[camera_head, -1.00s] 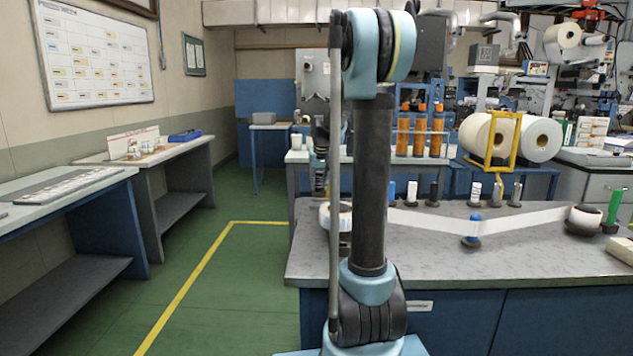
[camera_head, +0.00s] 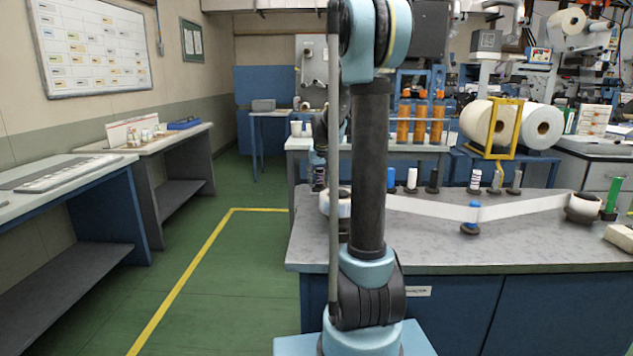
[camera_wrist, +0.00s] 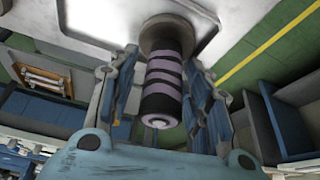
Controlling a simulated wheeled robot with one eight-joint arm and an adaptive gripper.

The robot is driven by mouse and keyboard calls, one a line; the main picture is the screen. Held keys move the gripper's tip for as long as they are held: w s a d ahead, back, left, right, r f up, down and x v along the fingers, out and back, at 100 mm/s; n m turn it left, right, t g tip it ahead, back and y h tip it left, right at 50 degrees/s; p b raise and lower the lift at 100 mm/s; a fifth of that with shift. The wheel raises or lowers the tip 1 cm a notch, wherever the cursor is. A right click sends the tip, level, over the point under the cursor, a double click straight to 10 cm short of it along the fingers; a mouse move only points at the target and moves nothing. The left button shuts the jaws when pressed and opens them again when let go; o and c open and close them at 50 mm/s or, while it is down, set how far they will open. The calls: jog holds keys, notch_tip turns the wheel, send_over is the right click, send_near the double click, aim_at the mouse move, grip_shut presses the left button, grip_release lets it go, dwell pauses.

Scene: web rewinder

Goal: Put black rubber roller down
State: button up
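The black rubber roller (camera_wrist: 163,88), black with pale lilac bands and a wide brown-grey disc at its far end, stands between the two fingers of my gripper (camera_wrist: 158,62) in the wrist view. The fingers close in on its sides; a thin gap seems to show on the left. The disc lies over a pale surface (camera_wrist: 105,20); I cannot tell whether they touch. In the head view a small banded dark shape, likely this roller (camera_head: 319,178), shows left of my arm, near the counter's left end. My gripper is mostly hidden there.
A grey counter (camera_head: 420,255) holds a white web strip (camera_head: 520,208) running between reels, a blue-topped post (camera_head: 472,215) and several small dark-based posts. Orange bottles (camera_head: 420,120) stand on the table behind. Green floor with a yellow line (camera_head: 195,275) is free at left.

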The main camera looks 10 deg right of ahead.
jog(key=shift+r, duration=0.15)
jog(key=v, duration=1.1)
jog(key=shift+s+r, duration=0.25)
jog(key=shift+r, duration=0.1)
